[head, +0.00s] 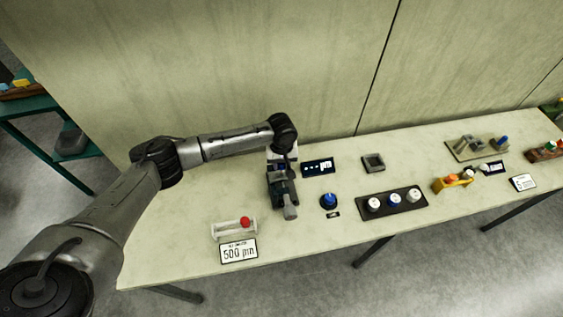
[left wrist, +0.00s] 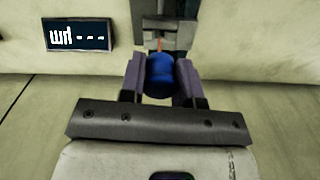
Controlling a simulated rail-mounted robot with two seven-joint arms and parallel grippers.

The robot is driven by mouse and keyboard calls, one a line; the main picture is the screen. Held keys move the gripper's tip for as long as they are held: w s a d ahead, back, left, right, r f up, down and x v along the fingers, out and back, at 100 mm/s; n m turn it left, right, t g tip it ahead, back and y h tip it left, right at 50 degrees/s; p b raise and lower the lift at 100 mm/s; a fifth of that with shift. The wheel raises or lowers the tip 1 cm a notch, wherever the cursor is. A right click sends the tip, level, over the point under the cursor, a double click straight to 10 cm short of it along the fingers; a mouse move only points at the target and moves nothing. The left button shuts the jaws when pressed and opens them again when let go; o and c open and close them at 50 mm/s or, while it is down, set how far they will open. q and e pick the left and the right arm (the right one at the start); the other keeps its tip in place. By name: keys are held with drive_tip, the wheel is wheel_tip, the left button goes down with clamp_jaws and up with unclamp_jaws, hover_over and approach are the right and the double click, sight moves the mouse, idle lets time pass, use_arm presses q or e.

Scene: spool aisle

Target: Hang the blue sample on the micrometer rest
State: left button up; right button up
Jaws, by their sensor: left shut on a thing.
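My left gripper (left wrist: 160,84) is shut on the blue sample (left wrist: 160,72), a rounded blue piece between its two fingers. Just beyond it in the left wrist view is a grey fixture, the micrometer rest (left wrist: 162,24), with a thin orange-brown part near the sample. I cannot tell whether the sample touches the rest. In the head view the left gripper (head: 284,172) is low over the table at the dark micrometer fixture (head: 289,208), and the hand hides the sample. My right gripper is not in view.
A dark readout (head: 318,167) showing dashes stands beside the fixture. A blue knob (head: 329,200), a black tray (head: 420,198) with spools, a grey square holder (head: 373,162) and a 500 µm sign (head: 239,251) are nearby. A clear stand with a red-ended piece (head: 245,223) is front left.

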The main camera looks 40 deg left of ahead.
use_arm(q)
drive_tip(key=shift+f+b, duration=0.6)
drive_tip(key=shift+f, duration=1.8)
drive_tip(key=o, duration=1)
drive_tip(key=shift+c, duration=0.2)
wheel_tip(320, 180, up, 14)
drive_tip(key=shift+f+p, duration=0.1)
drive_tip(key=shift+p, duration=0.45)
